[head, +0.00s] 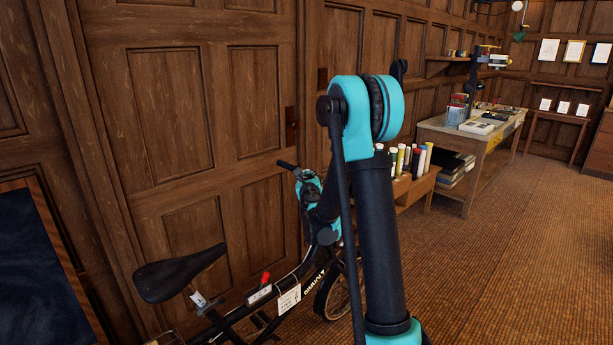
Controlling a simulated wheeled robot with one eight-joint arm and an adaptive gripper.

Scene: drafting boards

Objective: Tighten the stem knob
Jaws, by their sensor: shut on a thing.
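A black folding bicycle (312,286) stands upright against the wood-panelled wall. Its saddle (180,272) is at the left and its handlebar grip (287,165) shows at the upper end of the steering column. My gripper (307,186) is at the top of the stem, just below and right of that grip, and is largely covered by my own arm. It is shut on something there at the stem. The stem knob itself is hidden behind my gripper and arm, so its turn and seating cannot be seen.
A white paper tag (289,300) and a red lever-like part (265,278) are on the bicycle frame. A low rack of rolled tubes (414,165) and a workbench (470,133) stand at the right. The carpet (500,260) in the right foreground is clear.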

